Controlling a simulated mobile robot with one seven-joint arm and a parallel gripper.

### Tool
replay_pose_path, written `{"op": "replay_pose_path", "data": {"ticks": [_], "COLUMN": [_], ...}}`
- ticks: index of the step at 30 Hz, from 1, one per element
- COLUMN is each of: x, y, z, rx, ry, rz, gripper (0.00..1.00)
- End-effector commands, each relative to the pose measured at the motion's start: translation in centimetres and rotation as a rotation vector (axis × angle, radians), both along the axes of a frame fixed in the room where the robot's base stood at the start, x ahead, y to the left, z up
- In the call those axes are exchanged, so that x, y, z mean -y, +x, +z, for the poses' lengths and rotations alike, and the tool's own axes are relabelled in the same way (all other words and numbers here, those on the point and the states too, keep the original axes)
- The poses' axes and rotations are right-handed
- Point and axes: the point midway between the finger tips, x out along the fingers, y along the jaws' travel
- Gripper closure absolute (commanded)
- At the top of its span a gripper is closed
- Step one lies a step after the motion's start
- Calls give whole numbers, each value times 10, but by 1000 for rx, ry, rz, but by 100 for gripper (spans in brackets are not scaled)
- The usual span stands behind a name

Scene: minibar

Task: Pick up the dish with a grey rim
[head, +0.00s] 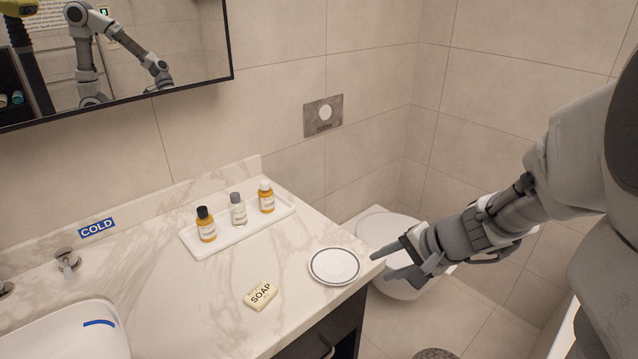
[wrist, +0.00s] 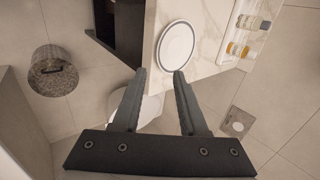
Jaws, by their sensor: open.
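The dish (head: 334,265) is a small round white plate with a thin grey ring near its edge. It lies flat on the marble counter close to the counter's right corner. It also shows in the wrist view (wrist: 175,47), just beyond my fingertips. My gripper (head: 374,267) is to the right of the dish in the head view, at the counter's edge. Its two fingers are spread with nothing between them in the wrist view (wrist: 159,72). I cannot tell whether a fingertip touches the counter.
A yellow soap bar (head: 261,294) lies left of the dish. A white tray (head: 187,238) with three small bottles stands behind it. A sink (head: 60,335) is at the far left. A toilet (head: 372,226) stands beyond the counter's right edge. The counter between soap and tray is clear.

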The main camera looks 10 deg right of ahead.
Motion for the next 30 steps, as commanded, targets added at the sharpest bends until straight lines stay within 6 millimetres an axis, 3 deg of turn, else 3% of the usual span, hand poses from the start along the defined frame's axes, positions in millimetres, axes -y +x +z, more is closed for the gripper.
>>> {"op": "replay_pose_path", "data": {"ticks": [6,13,29,30], "x": [-18,-32,-39,-39], "y": [21,40,49,49], "z": [-39,-67,-77,-77], "rx": [-3,-2,0,0], "ry": [2,1,0,0], "rz": [3,1,1,1], "gripper": [58,58,58,63]}}
